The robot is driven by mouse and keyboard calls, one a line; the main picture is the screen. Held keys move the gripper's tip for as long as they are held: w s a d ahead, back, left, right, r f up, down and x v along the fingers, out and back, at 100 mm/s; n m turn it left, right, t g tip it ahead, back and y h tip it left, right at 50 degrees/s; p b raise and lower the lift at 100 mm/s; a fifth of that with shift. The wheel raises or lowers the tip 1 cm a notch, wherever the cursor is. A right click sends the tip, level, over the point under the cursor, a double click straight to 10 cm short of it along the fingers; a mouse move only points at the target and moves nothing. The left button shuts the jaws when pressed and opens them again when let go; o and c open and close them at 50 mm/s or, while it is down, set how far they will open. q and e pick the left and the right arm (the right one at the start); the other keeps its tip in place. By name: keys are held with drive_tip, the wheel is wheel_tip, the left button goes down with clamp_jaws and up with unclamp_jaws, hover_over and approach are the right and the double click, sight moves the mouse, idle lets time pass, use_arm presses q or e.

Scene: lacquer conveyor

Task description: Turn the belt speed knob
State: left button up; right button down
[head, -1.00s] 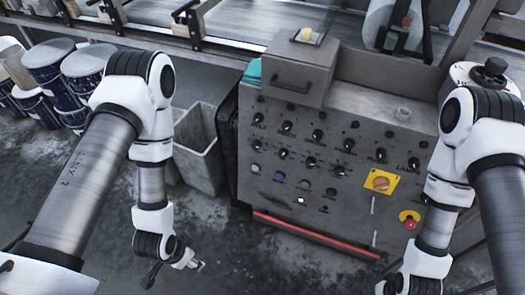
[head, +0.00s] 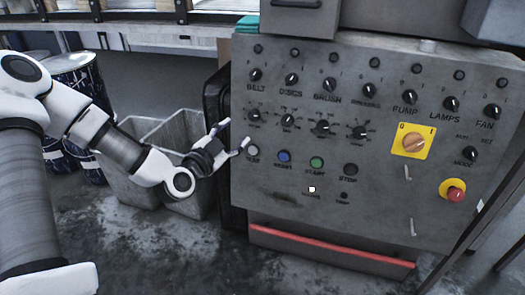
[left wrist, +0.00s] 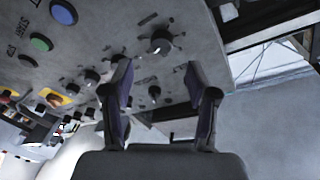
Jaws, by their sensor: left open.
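The belt speed knob (head: 254,115) is a small black dial in the second row at the left of the grey control panel, below the BELT switch (head: 255,75). My left gripper (head: 232,136) is open and empty, just left of and below this dial, with its fingertips apart. In the left wrist view the open fingers (left wrist: 157,75) point at the panel. A round dial (left wrist: 160,42) beyond the fingertips there looks like the same knob. I see no finger touching it. My right gripper is out of view.
Nearby on the panel are several dials, a blue button (head: 284,156), a green button (head: 316,163), a yellow-backed rotary switch (head: 413,140) and a red stop button (head: 456,194). Grey bins (head: 130,185) stand below my left arm. A red bar (head: 330,247) runs under the panel.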

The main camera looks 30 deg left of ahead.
sight(252, 116)
use_arm(q)
drive_tip(key=w+b, duration=0.3)
drive_tip(key=w, duration=0.4)
drive_tip(key=shift+r, duration=0.15)
drive_tip(key=shift+w+r, duration=0.15)
drive_tip(key=shift+w, duration=0.25)
clamp_jaws()
